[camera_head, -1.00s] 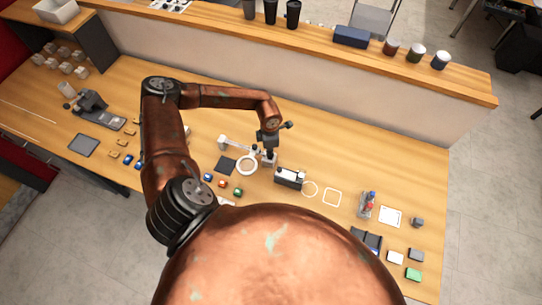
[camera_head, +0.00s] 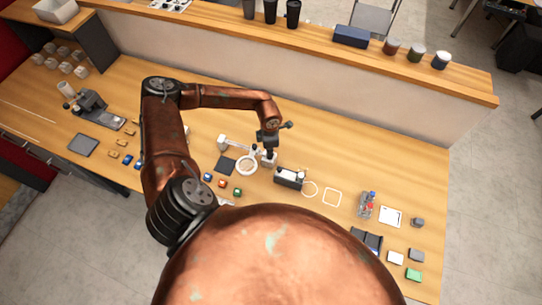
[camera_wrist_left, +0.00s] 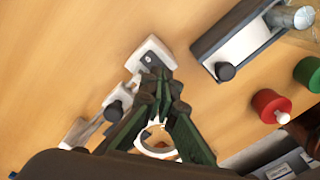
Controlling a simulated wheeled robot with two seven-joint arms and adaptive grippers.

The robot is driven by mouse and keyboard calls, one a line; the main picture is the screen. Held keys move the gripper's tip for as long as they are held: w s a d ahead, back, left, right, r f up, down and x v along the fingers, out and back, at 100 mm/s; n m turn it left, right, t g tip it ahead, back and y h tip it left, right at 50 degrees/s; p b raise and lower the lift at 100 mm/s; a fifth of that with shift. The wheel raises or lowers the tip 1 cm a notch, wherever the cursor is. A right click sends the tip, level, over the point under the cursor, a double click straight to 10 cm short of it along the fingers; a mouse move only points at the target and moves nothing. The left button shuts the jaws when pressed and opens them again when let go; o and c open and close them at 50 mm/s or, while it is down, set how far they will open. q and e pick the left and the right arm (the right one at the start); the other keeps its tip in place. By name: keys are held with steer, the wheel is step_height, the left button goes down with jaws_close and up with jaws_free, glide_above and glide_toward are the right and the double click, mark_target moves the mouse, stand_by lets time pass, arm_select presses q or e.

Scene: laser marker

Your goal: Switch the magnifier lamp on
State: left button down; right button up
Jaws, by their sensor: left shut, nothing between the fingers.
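The magnifier lamp has a white ring head (camera_head: 247,165) and a pale jointed arm, and stands on the bench left of a dark boxy device. In the left wrist view its ring (camera_wrist_left: 157,144) shows partly behind my fingers, and its white base (camera_wrist_left: 150,58) lies just beyond the fingertips. My left gripper (camera_head: 268,157) points down at the lamp's base; it is shut and empty. In the left wrist view its green-sided fingers (camera_wrist_left: 158,82) meet over the near edge of the base. I cannot tell whether they touch it. My right gripper is out of view.
The dark boxy device (camera_head: 289,178) stands close right of the lamp; it also shows in the left wrist view (camera_wrist_left: 240,42). A dark square pad (camera_head: 226,164) lies left of the ring. Small coloured pieces (camera_head: 222,183) lie in front. A low partition (camera_head: 350,120) runs behind.

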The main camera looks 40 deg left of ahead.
arm_select(q)
steer(key=shift+f+b, duration=0.75)
steer(key=shift+f, duration=0.25)
stand_by(0.3)
steer(key=shift+r, duration=0.1)
steer(key=shift+r+p, duration=2.1)
steer(key=shift+r, duration=1.4)
steer(key=shift+f, duration=0.1)
